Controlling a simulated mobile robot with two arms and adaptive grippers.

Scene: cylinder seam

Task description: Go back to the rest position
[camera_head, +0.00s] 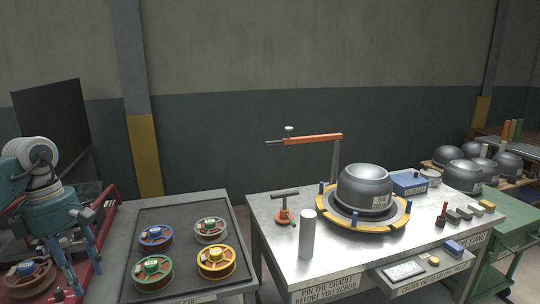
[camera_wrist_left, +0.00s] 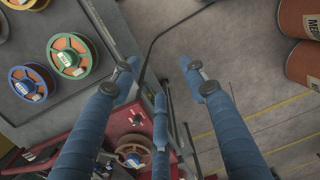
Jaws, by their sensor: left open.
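My left gripper (camera_head: 85,274) hangs at the far left of the head view, its blue-wrapped fingers pointing down over a red-framed cart (camera_head: 108,212). In the left wrist view its fingers (camera_wrist_left: 160,82) are spread, with nothing between them. The gripper is open and apart from the spools. A brown spool (camera_head: 30,277) lies on the red-framed cart beside and below it; it also shows in the left wrist view (camera_wrist_left: 133,154). My right gripper is in neither view.
A grey cart (camera_head: 190,204) holds blue, grey, green and yellow spools right of the gripper. Farther right, a steel table (camera_head: 265,215) carries a metal dome (camera_head: 365,186) on a yellow ring. Orange drums (camera_wrist_left: 299,65) stand on the floor. Bare floor lies between cart and drums.

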